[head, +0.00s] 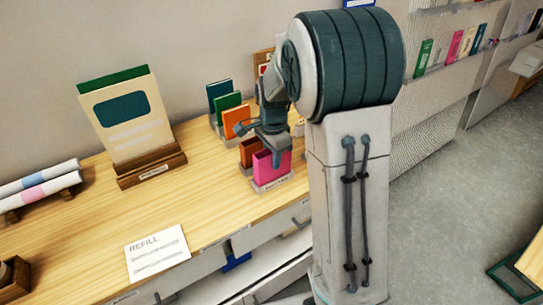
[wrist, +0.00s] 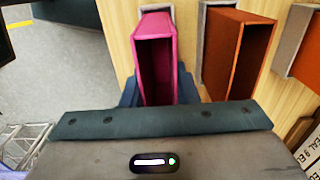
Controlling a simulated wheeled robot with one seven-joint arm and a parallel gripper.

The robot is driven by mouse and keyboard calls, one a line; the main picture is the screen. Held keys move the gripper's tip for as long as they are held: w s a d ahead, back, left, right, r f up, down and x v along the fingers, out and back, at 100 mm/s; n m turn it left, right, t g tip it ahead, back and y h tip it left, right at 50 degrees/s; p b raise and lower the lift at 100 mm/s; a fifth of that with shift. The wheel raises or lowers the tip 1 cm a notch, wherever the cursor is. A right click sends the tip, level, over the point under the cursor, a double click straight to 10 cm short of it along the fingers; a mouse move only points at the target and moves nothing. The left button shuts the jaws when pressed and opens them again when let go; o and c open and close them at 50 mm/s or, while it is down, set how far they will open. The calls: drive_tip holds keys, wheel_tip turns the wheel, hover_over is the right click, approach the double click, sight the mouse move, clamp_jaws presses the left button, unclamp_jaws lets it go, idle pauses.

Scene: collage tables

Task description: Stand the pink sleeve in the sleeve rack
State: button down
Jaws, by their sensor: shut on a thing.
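The pink sleeve (head: 271,171) stands upright at the front of the sleeve rack (head: 273,185) on the wooden counter. In the wrist view the pink sleeve (wrist: 155,58) is between the fingers, its hollow opening facing the camera. My gripper (head: 270,150) is above the rack and shut on the pink sleeve; its fingers also show in the wrist view (wrist: 157,92). The far end of the sleeve meets a grey rack slot (wrist: 156,8); how deep it sits is hidden. A brown-orange sleeve (wrist: 238,50) stands in the neighbouring slot.
Behind are orange (head: 236,121), green (head: 227,103) and teal (head: 219,91) sleeves. A large display board (head: 128,115) in a wooden stand is at left. A refill card (head: 157,251) lies near the front edge. Counter between board and rack is clear.

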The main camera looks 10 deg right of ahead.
drive_tip(key=shift+f+b, duration=0.65)
drive_tip(key=shift+f, duration=0.25)
drive_tip(key=c, duration=1.1)
unclamp_jaws()
drive_tip(key=shift+o, duration=0.2)
drive_tip(key=shift+r, duration=0.15)
wheel_tip(320, 180, up, 14)
drive_tip(key=b, duration=0.1)
drive_tip(key=shift+f, duration=0.2)
drive_tip(key=shift+d, duration=0.1)
